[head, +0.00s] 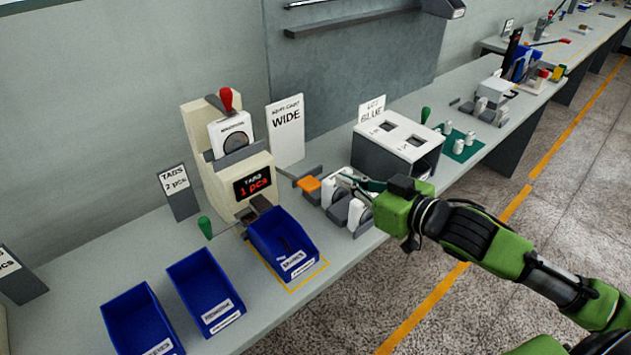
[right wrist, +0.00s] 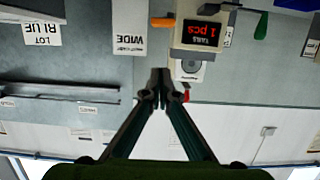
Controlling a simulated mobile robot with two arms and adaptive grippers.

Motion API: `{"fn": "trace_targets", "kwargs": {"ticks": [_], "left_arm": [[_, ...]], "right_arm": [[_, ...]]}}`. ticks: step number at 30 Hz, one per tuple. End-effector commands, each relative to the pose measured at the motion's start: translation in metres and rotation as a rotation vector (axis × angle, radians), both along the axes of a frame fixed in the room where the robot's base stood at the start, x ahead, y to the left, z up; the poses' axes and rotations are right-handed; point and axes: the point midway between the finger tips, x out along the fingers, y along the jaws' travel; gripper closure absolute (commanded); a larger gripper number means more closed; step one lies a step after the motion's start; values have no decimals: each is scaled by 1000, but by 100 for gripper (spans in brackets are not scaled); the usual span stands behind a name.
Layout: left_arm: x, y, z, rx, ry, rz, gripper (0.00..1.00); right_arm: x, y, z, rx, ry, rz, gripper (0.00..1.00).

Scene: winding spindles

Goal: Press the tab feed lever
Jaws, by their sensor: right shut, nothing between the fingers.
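A cream tab machine (head: 225,165) stands on the bench with a red display reading "TABS 1 pcs" (head: 252,187). A red-knobbed lever (head: 227,99) is on its top and a green-knobbed lever (head: 205,227) at its lower left side; no label tells which is the tab feed lever. In the upside-down right wrist view the green knob (right wrist: 261,26) and red knob (right wrist: 186,96) also show. My right gripper (head: 343,178) is shut and empty, to the right of the machine, over the orange-and-white parts. It also shows in the right wrist view (right wrist: 160,88). My left gripper is out of view.
Blue bins (head: 206,290) line the bench front. An orange block (head: 309,184) and white spindle parts (head: 357,212) stand right of the machine. A white-topped box (head: 399,135), a "WIDE" card (head: 286,130) and a "TABS 2 pcs" sign (head: 177,190) stand nearby.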

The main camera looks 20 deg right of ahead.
Motion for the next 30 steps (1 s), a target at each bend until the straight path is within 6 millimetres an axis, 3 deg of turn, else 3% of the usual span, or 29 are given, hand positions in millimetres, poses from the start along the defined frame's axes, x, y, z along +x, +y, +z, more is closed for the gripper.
{"fn": "trace_targets", "kwargs": {"ticks": [16, 30], "left_arm": [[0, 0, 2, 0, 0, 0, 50], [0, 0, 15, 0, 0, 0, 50]], "right_arm": [[6, 3, 3, 4, -7, 3, 100], [62, 23, -10, 6, -7, 2, 100]]}}
